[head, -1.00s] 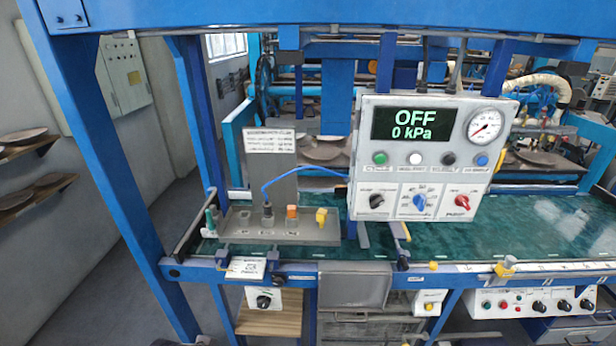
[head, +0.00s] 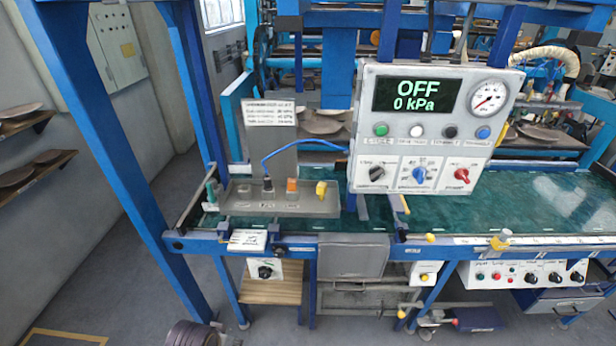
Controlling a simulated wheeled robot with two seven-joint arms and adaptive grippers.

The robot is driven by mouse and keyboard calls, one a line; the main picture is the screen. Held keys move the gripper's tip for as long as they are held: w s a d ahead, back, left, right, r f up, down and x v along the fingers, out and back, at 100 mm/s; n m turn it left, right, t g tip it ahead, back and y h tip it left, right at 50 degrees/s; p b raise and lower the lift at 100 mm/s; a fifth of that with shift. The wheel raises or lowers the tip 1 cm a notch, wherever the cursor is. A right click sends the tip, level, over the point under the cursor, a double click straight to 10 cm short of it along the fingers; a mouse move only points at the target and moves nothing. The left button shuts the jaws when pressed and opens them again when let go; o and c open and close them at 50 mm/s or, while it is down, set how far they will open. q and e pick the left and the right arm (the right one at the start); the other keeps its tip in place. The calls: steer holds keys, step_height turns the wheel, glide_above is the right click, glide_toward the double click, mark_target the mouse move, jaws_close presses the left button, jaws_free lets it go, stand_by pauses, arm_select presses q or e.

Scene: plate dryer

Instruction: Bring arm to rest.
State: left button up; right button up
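Neither of my grippers shows in the head view, and no part of an arm that I can be sure of is visible. In front of me is the plate dryer's control panel (head: 434,130), a light grey box. Its display (head: 416,94) reads OFF and 0 kPa. A round gauge (head: 488,97) sits at its upper right. Below are a row of coloured buttons and several knobs, among them a blue knob (head: 419,175) and a red knob (head: 461,175).
A green bench top (head: 520,215) spans the blue frame. A blue post (head: 95,150) stands at the left. Wall shelves (head: 35,170) with plates are at the far left. A dark ribbed object (head: 192,334) lies low at the bottom. Floor is clear at lower left.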

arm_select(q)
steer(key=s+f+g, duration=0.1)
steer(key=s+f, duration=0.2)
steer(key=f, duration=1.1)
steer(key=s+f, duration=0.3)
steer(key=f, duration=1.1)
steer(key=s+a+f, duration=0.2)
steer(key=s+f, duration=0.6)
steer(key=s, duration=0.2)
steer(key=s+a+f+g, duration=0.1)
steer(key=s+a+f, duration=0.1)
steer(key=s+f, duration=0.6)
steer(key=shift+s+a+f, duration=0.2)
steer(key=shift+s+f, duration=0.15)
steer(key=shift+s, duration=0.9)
